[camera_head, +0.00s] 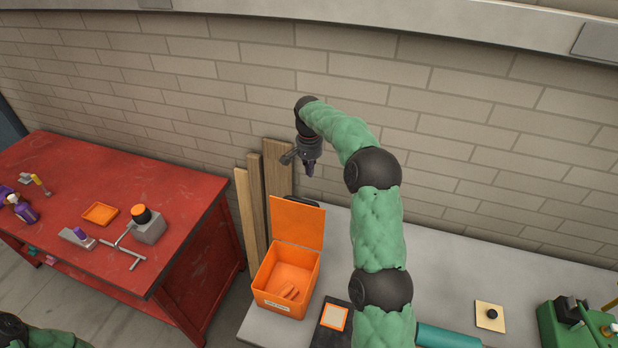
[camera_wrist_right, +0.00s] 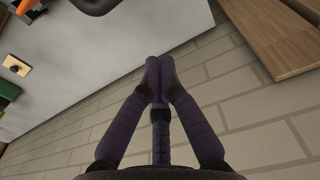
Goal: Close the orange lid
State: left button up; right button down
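The orange lid (camera_head: 297,222) stands upright, open, at the back edge of the orange box (camera_head: 286,280) on the grey table. The box is open at the top and has orange pieces lying inside. My right gripper (camera_head: 309,170) is above and behind the lid, pointing down, apart from it. In the right wrist view its fingers (camera_wrist_right: 158,68) are together with nothing seen between them, and an orange corner shows at the top edge. Of my left arm only a part shows at the bottom left in the head view; its gripper is out of view.
Wooden boards (camera_head: 277,190) lean on the brick wall behind the box. A red workbench (camera_head: 185,205) with tools stands at left. A dark panel with an orange-framed square (camera_head: 334,317), a teal cylinder (camera_head: 447,337) and a green machine (camera_head: 570,325) are at right.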

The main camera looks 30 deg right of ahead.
notch_tip(320, 180, down, 8)
jog(key=s+a+p, duration=0.2)
jog(key=shift+s+a+r, duration=0.15)
jog(key=shift+a+r, duration=0.05)
jog(key=shift+a, duration=0.1)
dwell(0.5)
